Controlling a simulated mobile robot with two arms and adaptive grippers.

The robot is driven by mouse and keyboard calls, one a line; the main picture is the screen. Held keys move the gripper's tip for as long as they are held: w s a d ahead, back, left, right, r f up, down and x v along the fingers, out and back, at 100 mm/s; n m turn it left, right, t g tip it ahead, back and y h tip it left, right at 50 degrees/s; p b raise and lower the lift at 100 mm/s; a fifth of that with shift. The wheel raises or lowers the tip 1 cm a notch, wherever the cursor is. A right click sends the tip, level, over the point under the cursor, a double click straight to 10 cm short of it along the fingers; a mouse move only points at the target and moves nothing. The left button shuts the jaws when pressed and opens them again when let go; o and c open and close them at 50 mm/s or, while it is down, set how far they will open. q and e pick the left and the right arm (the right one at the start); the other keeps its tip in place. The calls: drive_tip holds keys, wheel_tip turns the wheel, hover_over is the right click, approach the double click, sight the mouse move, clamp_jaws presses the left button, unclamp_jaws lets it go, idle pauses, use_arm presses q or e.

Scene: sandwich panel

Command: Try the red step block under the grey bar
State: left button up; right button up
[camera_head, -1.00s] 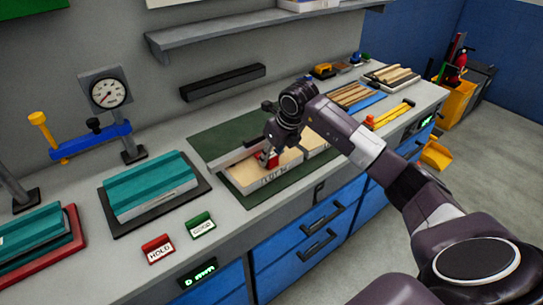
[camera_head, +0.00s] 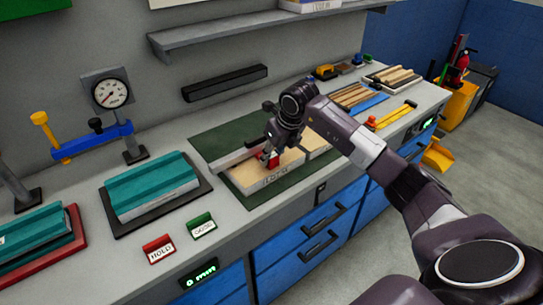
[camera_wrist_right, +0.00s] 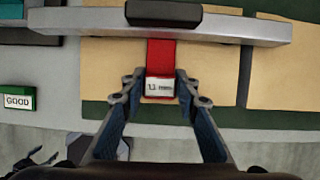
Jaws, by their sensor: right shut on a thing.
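The red step block (camera_wrist_right: 160,55) is between the fingertips of my right gripper (camera_wrist_right: 158,90) in the right wrist view, its white label reading about 1.1 mm facing the camera. My right gripper is shut on it. The block's far end meets the near edge of the grey bar (camera_wrist_right: 215,27); whether it reaches under the bar cannot be told. In the head view the grey bar (camera_head: 236,157) lies across a pale panel on the green mat, and the red block (camera_head: 273,160) shows small below my gripper (camera_head: 271,153). My left gripper is not in view.
Pale panels (camera_head: 262,180) lie on the green mat (camera_head: 210,143). To the left are a teal block (camera_head: 150,187) on a dark pad, a dial gauge stand (camera_head: 110,92), and red HOLD (camera_head: 159,249) and green GOOD (camera_head: 202,225) signs. Wooden strips (camera_head: 355,97) lie at the right.

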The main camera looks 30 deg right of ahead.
sight(275, 166)
drive_tip(key=shift+s, duration=0.15)
drive_tip(key=shift+s+d, duration=0.15)
drive_tip(key=shift+s, duration=1.1)
drive_tip(key=shift+s, duration=0.1)
drive_tip(key=shift+r, duration=0.1)
wheel_tip(275, 166, up, 7)
drive_tip(key=p, duration=0.4)
idle(0.8)
